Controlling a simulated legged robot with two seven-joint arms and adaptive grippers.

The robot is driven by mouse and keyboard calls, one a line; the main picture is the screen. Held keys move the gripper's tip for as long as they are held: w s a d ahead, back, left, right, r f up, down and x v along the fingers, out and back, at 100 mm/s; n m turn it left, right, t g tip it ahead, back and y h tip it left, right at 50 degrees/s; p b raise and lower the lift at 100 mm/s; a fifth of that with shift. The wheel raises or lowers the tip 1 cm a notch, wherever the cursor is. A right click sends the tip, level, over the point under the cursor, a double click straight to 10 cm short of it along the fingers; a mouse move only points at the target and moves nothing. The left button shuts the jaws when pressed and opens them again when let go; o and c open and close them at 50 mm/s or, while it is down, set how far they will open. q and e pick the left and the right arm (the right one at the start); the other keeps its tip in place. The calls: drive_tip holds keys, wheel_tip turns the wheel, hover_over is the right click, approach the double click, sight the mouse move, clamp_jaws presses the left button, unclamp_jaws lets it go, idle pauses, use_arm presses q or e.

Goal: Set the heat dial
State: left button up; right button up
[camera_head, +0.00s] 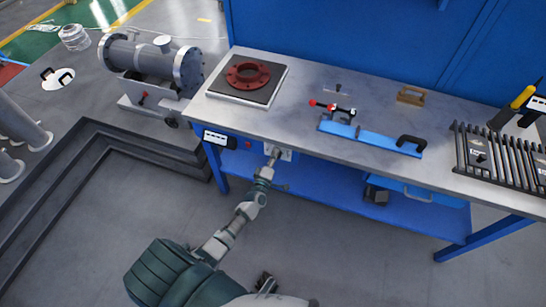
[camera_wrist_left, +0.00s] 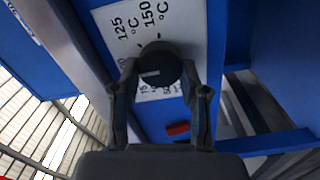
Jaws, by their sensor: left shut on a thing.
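The heat dial (camera_wrist_left: 157,66) is a round black knob in the left wrist view, on a white scale plate (camera_wrist_left: 108,22) with temperature marks such as 125 °C and 150 °C. My left gripper (camera_wrist_left: 160,74) is shut on the dial, one finger on each side. A small light mark shows on the dial, but I cannot tell the exact setting. In the head view my left gripper (camera_head: 275,153) reaches the bench's front edge at the white plate (camera_head: 286,154) and hides the dial.
The workbench (camera_head: 310,115) carries a heater plate (camera_head: 225,95) with a red flange (camera_head: 248,74), a blue tool (camera_head: 370,136) and a dark rack (camera_head: 495,160). A display (camera_head: 219,138) and a red button (camera_head: 248,144) are left of my gripper. A flanged shell (camera_head: 150,63) stands at the left.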

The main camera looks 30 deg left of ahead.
use_arm(q)
drive_tip(key=shift+s+d+f, duration=0.15)
drive_tip(key=shift+d+f, duration=0.15)
drive_tip(key=shift+f, duration=0.15)
drive_tip(key=o, duration=1)
drive_tip(key=shift+c, duration=0.2)
drive_tip(key=shift+o, duration=0.9)
drive_tip(key=shift+r, duration=0.15)
drive_tip(key=v, duration=1.1)
drive_tip(key=shift+s, duration=0.35)
